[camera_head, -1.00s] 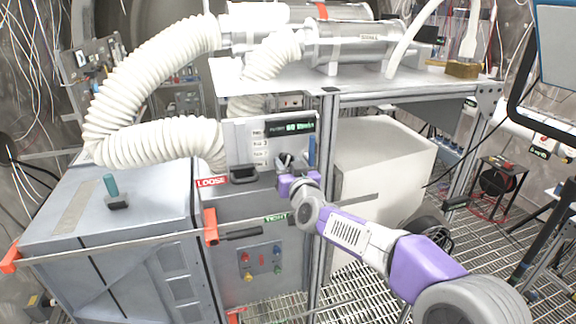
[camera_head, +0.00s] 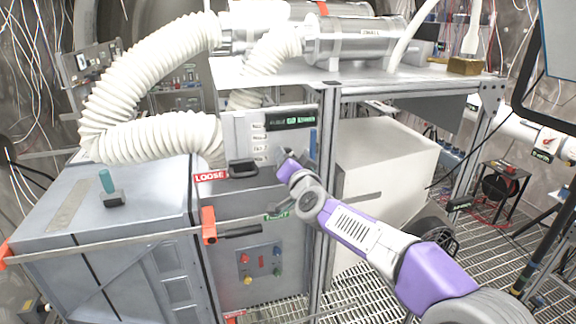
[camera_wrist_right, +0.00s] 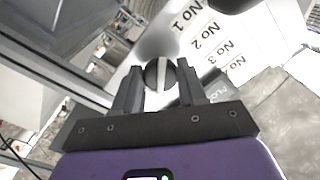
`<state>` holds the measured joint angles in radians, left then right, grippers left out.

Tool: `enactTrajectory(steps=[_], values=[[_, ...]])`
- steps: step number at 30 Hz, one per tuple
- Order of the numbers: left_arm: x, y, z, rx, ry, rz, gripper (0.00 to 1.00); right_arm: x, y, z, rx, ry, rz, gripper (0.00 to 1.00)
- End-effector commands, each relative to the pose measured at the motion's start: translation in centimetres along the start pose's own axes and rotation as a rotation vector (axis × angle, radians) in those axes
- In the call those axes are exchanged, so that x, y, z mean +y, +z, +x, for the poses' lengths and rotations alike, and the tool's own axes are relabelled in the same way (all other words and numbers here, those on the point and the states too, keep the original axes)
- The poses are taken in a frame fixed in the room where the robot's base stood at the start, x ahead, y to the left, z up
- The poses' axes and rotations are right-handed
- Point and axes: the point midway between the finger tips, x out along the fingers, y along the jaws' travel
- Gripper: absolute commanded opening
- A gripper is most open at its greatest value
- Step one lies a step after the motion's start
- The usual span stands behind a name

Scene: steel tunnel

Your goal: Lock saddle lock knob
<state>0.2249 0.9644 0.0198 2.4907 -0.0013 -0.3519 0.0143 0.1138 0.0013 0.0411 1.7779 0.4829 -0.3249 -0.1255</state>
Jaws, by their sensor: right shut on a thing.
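A round dark knob (camera_wrist_right: 161,74) with a white stripe shows in the wrist view, on a pale panel with labels No 1, No 2 and No 3. My right gripper (camera_wrist_right: 158,80) is shut on this knob, one finger on each side. In the head view my right gripper (camera_head: 284,160) is at the front panel (camera_head: 240,128) and hides the knob. A red LOOSE label (camera_head: 211,176) is left of a black handle (camera_head: 243,169). A green TIGHT label (camera_head: 277,214) is partly covered by my right arm. My left gripper is out of view.
A grey cabinet (camera_head: 150,215) with an orange-ended rail stands at left. White corrugated hoses (camera_head: 150,140) run above it. A blue post (camera_head: 312,143) is close right of my gripper. A metal frame post (camera_head: 325,190) and white box (camera_head: 385,150) stand beyond.

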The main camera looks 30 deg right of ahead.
Motion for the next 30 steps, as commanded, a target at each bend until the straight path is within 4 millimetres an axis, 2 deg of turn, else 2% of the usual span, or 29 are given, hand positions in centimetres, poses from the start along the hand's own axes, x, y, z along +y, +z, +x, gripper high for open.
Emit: enactTrajectory(steps=[18,30], values=[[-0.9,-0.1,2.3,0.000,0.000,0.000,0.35,-0.1,0.1,0.0,-0.001,-0.001,0.577,0.11],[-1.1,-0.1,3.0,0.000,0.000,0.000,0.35,-0.2,0.0,0.0,-0.001,0.000,0.835,0.11]])
